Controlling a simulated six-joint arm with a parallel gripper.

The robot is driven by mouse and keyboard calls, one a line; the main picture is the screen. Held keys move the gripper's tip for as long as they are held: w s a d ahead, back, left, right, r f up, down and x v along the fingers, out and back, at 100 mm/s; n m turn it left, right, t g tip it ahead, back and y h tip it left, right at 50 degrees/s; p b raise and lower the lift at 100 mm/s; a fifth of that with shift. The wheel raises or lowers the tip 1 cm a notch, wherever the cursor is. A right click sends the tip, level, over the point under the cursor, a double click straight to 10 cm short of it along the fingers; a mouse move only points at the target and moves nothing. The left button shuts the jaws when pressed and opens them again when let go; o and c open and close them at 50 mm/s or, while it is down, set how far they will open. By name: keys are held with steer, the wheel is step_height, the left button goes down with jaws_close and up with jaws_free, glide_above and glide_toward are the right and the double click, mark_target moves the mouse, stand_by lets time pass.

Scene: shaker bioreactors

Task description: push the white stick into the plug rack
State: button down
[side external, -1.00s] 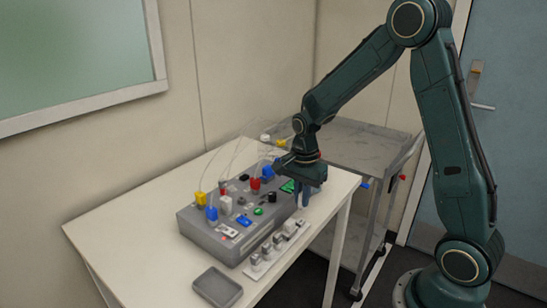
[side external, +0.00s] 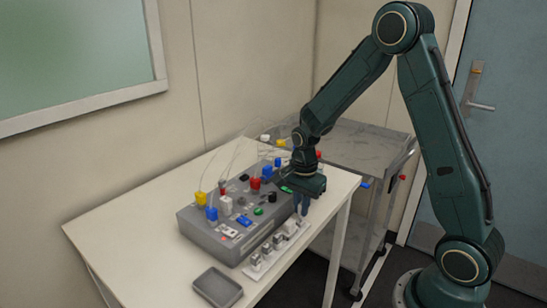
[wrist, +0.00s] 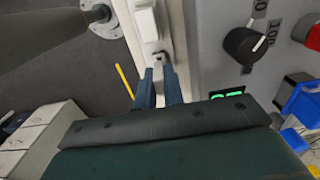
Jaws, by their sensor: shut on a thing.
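The plug rack (side external: 262,266) is a pale strip on the table along the front of the grey control box, with several small grey-white plugs standing in a row. My gripper (side external: 302,213) points down over the rack's far right end. In the wrist view my gripper (wrist: 159,74) has its two blue fingers close together. It is shut on a thin, pale piece that I take to be the white stick, mostly hidden between the fingers. A white plug (wrist: 146,22) stands just beyond the fingertips. I cannot tell how deep the stick sits in the rack.
The grey control box (side external: 207,238) carries coloured plugs, knobs and thin tubes close beside my gripper. A grey tray (side external: 217,287) lies at the table's front. A grey cart (side external: 365,150) stands behind the table. The table's left part (side external: 130,225) is clear.

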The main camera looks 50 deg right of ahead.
steer(key=shift+f, duration=0.9)
stand_by(1.5)
steer(key=c, duration=1.4)
jaws_free()
steer(key=shift+c, duration=0.2)
steer(key=shift+r, duration=0.15)
step_height(320, 180, up, 14)
steer(key=shift+f, duration=0.2)
